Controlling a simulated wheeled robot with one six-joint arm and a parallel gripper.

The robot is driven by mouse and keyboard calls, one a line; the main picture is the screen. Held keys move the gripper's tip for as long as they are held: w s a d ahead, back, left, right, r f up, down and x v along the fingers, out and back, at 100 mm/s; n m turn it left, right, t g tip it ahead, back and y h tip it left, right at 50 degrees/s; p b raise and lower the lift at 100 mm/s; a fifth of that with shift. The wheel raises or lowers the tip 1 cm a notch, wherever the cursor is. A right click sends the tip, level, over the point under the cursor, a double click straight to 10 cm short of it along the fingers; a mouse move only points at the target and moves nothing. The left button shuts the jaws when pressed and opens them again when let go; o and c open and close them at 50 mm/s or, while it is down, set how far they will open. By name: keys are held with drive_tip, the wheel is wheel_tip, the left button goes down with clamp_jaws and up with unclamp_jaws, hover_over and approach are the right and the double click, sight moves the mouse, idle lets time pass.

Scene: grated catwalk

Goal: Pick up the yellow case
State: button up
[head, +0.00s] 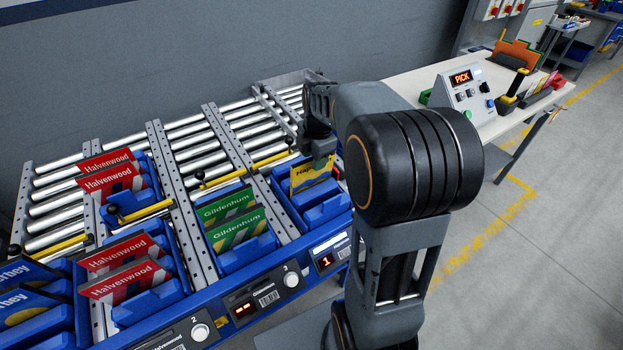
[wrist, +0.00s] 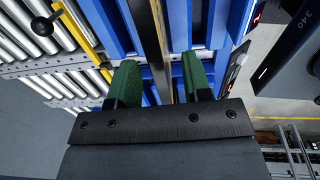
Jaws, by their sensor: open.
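The yellow case (head: 311,174) stands upright in a blue bin slot on the right lane of the rack. My gripper (head: 320,158) is above it, coming down from the upper right, and hides part of its top. In the wrist view my gripper (wrist: 158,82) is open, with green finger pads on both sides. A thin upright edge with a yellowish line (wrist: 153,42), likely the yellow case seen from above, runs between the pads, with gaps on both sides. Whether the pads reach below its top edge is hard to tell.
Green Gildenhum cases (head: 236,228) stand in the lane to the left, red Halvenwood cases (head: 125,280) farther left. Metal rails (head: 228,135) divide the roller lanes. A pale table (head: 405,82) with a control box (head: 465,93) stands at the right.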

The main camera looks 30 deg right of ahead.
sight(314, 176)
drive_tip(key=shift+w+f, duration=0.2)
drive_tip(key=shift+f, duration=1.3)
drive_tip(key=shift+c, duration=0.4)
clamp_jaws()
